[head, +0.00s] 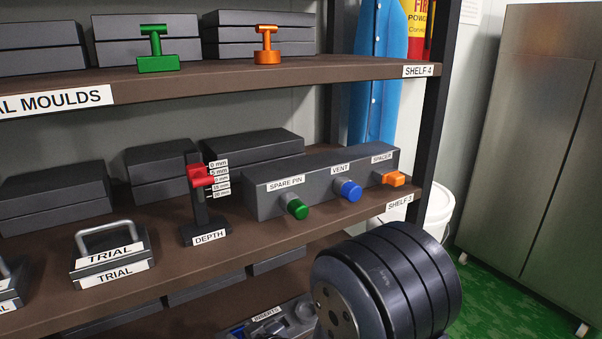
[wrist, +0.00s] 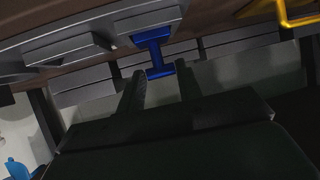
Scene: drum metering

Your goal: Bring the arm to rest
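My gripper (wrist: 160,80) shows only in the wrist view. Its two dark fingers are apart with a gap between them. A blue T-shaped handle on a blue base (wrist: 152,38) appears beyond the fingertips, its crossbar in line with the gap. I see nothing clamped between the fingers, and I cannot tell the distance to the handle. In the head view, a thick black ringed part of my own arm (head: 390,285) fills the lower right, in front of the lower shelf; the gripper is out of that view.
Shelf 4 (head: 320,78) carries a green handle piece (head: 158,63) and an orange one (head: 267,57). Shelf 3 (head: 290,241) holds TRIAL weights (head: 110,262), a DEPTH gauge (head: 200,205) and a grey knob block (head: 265,198). A yellow handle (wrist: 292,14) shows in the wrist view. Green floor lies right.

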